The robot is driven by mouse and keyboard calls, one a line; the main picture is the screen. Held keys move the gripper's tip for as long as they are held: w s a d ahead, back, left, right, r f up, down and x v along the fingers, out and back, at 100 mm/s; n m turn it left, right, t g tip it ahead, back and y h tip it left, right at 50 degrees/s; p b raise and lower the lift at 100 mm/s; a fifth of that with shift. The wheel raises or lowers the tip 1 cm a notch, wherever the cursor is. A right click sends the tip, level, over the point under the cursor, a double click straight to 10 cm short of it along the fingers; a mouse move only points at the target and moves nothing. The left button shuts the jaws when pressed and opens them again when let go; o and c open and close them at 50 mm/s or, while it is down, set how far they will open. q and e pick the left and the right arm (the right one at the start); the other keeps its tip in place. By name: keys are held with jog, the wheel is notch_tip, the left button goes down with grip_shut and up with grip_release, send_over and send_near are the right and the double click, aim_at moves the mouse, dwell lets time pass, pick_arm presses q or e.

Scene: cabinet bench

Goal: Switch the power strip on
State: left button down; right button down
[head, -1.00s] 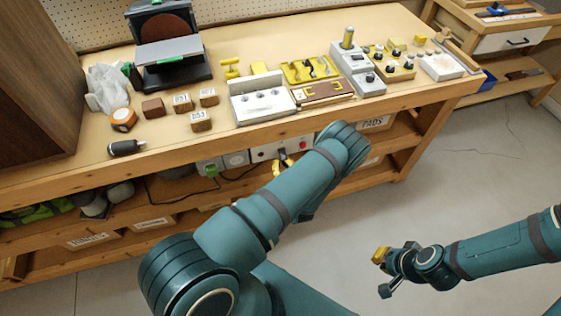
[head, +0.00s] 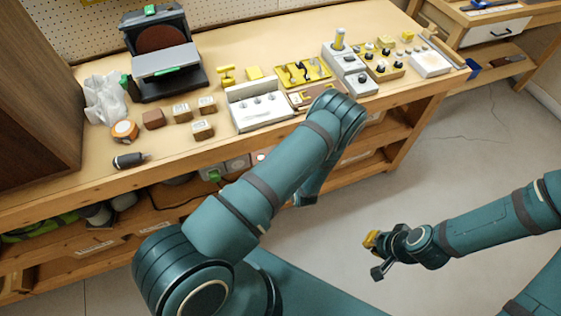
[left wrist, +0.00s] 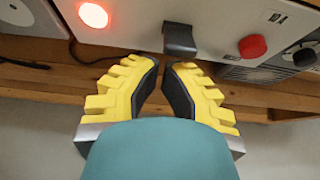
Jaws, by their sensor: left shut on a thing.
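A white panel (left wrist: 125,28) under the bench top fills the upper left wrist view. It has a glowing red lamp (left wrist: 92,15), a dark grey lever (left wrist: 180,40) and a red knob (left wrist: 253,46). My left gripper (left wrist: 164,66) has its yellow fingers close together at the lever's lower end; the contact itself is hard to see. In the head view my left arm hides this gripper and most of the panel. A socket box with a green plug (head: 212,174) is left of the panel. I cannot tell which unit is the power strip. My right gripper (head: 373,254) is over the floor, its jaws unclear.
The wooden bench (head: 100,185) carries a sander (head: 163,55), several wooden blocks, a white fixture (head: 258,108) and control boxes (head: 348,72). A cable lies behind the left finger. A lower shelf runs beneath the panel. The floor at right is clear.

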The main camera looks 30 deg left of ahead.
pick_arm(q)
jog(key=shift+r+p, duration=0.55)
jog(key=shift+r, duration=0.25)
pick_arm(e)
jog(key=shift+r, duration=0.5)
pick_arm(q)
jog(key=shift+w+a, duration=0.1)
pick_arm(e)
jog(key=shift+w, duration=0.1)
